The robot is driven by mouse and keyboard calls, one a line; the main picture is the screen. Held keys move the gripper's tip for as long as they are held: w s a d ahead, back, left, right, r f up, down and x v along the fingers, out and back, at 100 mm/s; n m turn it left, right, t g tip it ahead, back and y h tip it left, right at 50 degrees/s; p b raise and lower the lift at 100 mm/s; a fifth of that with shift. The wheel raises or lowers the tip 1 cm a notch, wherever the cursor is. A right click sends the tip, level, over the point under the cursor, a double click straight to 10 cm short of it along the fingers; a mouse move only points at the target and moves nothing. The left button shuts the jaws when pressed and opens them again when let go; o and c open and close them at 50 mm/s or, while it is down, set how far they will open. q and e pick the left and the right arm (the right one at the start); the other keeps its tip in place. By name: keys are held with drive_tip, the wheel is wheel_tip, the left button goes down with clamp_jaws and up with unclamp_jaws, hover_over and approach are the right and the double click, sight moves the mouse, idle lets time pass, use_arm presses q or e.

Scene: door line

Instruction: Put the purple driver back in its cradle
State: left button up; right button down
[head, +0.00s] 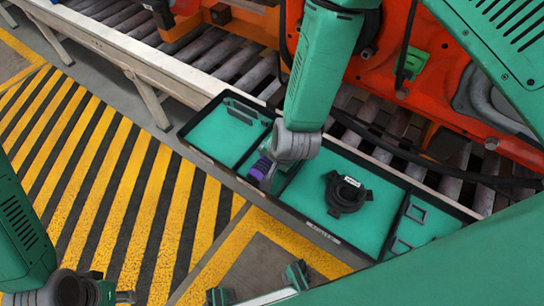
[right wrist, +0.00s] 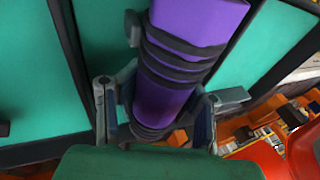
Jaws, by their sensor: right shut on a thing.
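The purple driver (head: 262,167) has black bands around it and is tilted at the divider between the left and middle compartments of the tray. My right gripper (head: 269,180) is shut on it, its arm reaching over from above. In the right wrist view the driver (right wrist: 178,65) lies between the two grey fingers of the right gripper (right wrist: 158,100). I cannot tell whether the driver touches the tray. My left gripper (head: 110,290) is at the bottom left, apart from the tray and partly cut off. I cannot make out which fitting is the cradle.
The black-rimmed tray (head: 322,235) has green floors. A black round part (head: 345,193) lies in its middle compartment. A dark bracket (head: 241,112) is in the left compartment; grey square frames (head: 418,212) are at the right. Behind are a roller conveyor (head: 205,55) and orange machinery.

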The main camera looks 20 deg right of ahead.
drive_tip(key=shift+f, duration=0.3)
drive_tip(key=c, duration=1.2)
unclamp_jaws()
drive_tip(key=o, duration=0.4)
drive_tip(key=shift+w+a+f, duration=0.1)
drive_tip(key=shift+w+f, duration=0.05)
drive_tip(key=shift+w, duration=0.05)
drive_tip(key=shift+c, duration=0.2)
drive_tip(key=shift+s, duration=0.1)
drive_tip(key=shift+s+r, duration=0.1)
drive_tip(key=shift+r, duration=0.1)
drive_tip(key=a+v, duration=0.1)
drive_tip(key=v, duration=1)
drive_tip(key=shift+d+r, duration=0.45)
